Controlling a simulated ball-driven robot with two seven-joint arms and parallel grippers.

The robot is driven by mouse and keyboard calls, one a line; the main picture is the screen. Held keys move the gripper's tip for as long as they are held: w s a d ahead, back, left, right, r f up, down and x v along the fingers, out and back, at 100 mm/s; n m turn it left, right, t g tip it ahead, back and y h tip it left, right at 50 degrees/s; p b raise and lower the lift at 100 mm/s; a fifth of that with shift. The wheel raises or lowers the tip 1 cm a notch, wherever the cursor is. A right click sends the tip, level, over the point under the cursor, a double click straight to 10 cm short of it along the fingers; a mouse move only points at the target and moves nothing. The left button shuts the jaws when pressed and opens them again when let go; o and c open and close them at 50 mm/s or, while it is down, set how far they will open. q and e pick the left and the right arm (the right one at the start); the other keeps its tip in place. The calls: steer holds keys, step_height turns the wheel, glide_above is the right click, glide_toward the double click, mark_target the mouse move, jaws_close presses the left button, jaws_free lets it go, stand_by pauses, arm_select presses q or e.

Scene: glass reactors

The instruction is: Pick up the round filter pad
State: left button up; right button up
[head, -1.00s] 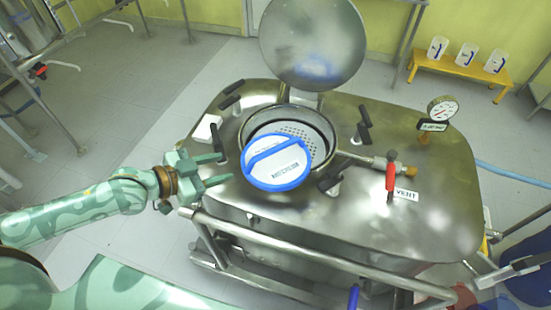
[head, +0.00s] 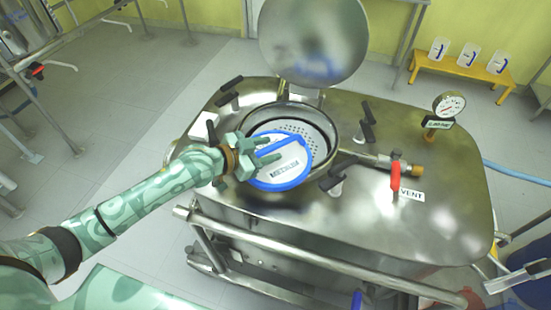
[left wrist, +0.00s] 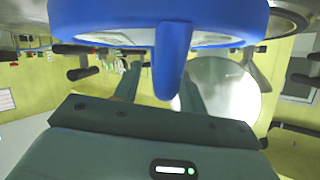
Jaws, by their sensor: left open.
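The round filter pad (head: 285,172) is a white disc with a blue rim, a printed label and a raised blue bar handle. It sits tilted at the front of the open round port (head: 325,125) in the steel reactor lid; a perforated plate shows behind it. My left gripper (head: 278,149) is open over the pad's left side, its fingers at the bar handle. In the left wrist view the blue rim (left wrist: 95,20) fills the top, and the handle (left wrist: 172,60) juts between the open fingers (left wrist: 160,80). I cannot tell whether they touch it. My right gripper is not in view.
A round polished cover (head: 313,40) stands open behind the port. Black-handled clamps (head: 333,180) ring the port. A red vent valve (head: 395,176) and a gauge (head: 449,104) stand to the right. A rail (head: 300,257) runs along the front. A yellow bench (head: 463,66) holds white containers.

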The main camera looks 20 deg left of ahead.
arm_select(q)
steer(key=shift+c, duration=0.2)
jaws_close()
steer(key=shift+r, duration=0.1)
